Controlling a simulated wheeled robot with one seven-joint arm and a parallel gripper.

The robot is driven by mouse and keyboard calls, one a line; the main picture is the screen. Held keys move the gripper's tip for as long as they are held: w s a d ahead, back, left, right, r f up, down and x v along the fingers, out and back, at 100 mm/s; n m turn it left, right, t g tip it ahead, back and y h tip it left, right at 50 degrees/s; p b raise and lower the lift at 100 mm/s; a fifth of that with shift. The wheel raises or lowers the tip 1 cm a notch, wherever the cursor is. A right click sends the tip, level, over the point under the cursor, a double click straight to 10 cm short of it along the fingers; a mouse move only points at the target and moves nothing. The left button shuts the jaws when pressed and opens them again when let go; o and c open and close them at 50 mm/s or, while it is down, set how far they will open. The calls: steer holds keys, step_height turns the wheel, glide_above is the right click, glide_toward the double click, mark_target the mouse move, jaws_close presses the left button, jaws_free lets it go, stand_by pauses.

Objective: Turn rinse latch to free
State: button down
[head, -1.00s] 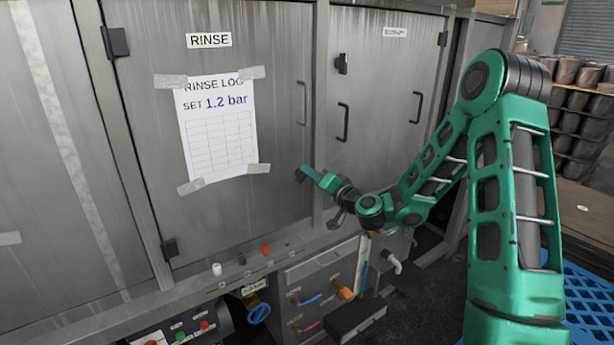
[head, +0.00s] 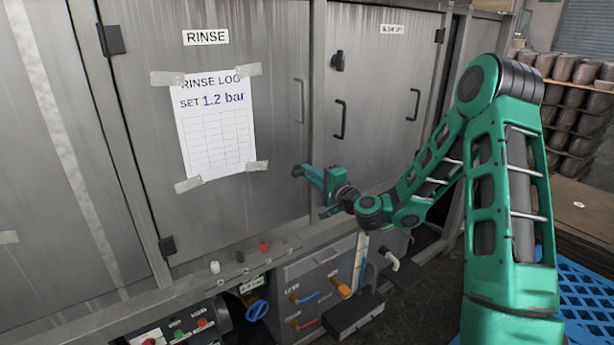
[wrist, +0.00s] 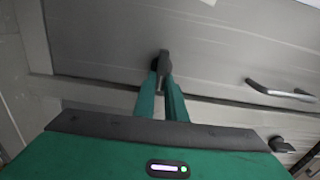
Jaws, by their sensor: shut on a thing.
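The rinse latch shows as a small dark knob (wrist: 163,57) between my fingertips in the wrist view, against the grey door. In the head view my gripper (head: 303,173) is at the lower right part of the RINSE door (head: 275,140), near its right edge. My gripper is shut on the latch, and its teal fingers (wrist: 162,95) also show in the wrist view. The fingers and hand hide most of the latch in the head view, so its exact angle is hard to tell.
The RINSE door has a grey handle (head: 299,100) and a taped log sheet (head: 214,127). The door to the right has a dark latch (head: 338,61) and a dark handle (head: 340,118). Below are small knobs (head: 239,256), a blue valve wheel (head: 257,309) and a control box.

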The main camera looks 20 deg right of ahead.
steer(key=shift+d+f, duration=0.1)
steer(key=shift+f, duration=0.05)
stand_by(0.4)
steer(key=c, duration=1.9)
jaws_free()
steer(key=shift+o, duration=0.5)
steer(key=v, duration=1)
steer(key=shift+s, duration=0.3)
